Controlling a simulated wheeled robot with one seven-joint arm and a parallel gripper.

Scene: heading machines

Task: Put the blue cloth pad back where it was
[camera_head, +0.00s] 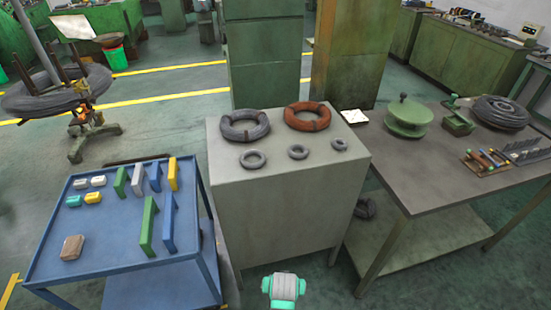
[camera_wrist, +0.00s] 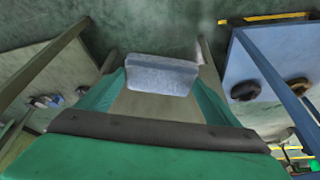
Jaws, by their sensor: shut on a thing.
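My gripper (camera_wrist: 161,82) is shut on the blue cloth pad (camera_wrist: 158,74), a pale blue-grey block held between its two green fingers in the wrist view. In the head view my gripper (camera_head: 283,289) is at the bottom centre, in front of the grey cabinet and right of the blue cart (camera_head: 105,248). I cannot clearly make out the held pad's blue colour there. On the cart, several thin green, blue and yellow pieces stand upright on the right part of the top.
Small grey and yellow blocks (camera_head: 94,197) and a brown block (camera_head: 72,247) lie on the cart. The grey cabinet (camera_head: 283,205) carries wire coils (camera_head: 308,117) and small rings. A workbench (camera_head: 420,180) stands at right. Bare cart top lies left of the front upright pieces.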

